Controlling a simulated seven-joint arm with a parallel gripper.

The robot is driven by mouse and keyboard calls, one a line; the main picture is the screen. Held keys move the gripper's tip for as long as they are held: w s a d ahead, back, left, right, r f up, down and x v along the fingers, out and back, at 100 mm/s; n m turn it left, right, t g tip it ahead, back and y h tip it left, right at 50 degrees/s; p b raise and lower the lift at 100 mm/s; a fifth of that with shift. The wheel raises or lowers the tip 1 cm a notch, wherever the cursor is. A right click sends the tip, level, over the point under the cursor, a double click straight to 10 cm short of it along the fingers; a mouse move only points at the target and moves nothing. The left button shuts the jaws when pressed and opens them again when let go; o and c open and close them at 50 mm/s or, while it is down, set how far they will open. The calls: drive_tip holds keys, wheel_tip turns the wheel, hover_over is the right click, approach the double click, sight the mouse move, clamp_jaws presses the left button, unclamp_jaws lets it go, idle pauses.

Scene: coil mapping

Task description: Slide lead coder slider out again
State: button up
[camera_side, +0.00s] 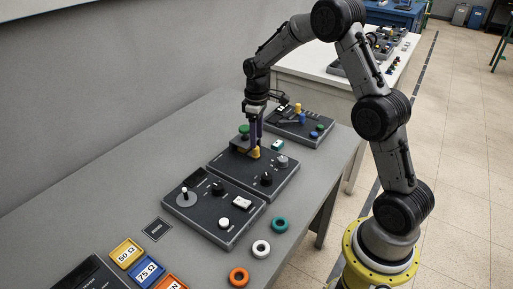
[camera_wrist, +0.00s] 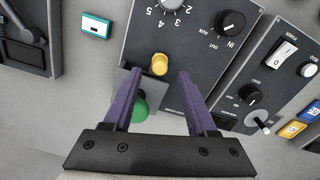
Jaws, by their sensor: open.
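A yellow knob (camera_wrist: 160,64) stands near the edge of the middle dark panel (camera_side: 228,165). No label on it can be read, so I cannot tell for sure that it is the lead coder slider. It also shows in the side view (camera_side: 254,154), just below my fingers. My gripper (camera_wrist: 159,73) is open, with its two purple fingers apart on either side of the yellow knob's line. I cannot tell whether either finger touches it. A green knob (camera_wrist: 139,110) is partly hidden behind the left finger. In the side view my gripper (camera_side: 254,144) points down over the panel.
The IN/OUT knob (camera_wrist: 230,23) and a numbered dial (camera_wrist: 172,4) are on the same panel. A switch panel (camera_side: 213,211) lies nearer the camera, and another panel (camera_side: 301,126) lies beyond. Coloured rings and labelled blocks lie on the grey table (camera_side: 100,170).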

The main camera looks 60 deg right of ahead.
drive_tip(key=shift+f, duration=2.55)
clamp_jaws()
drive_tip(key=shift+r, duration=0.1)
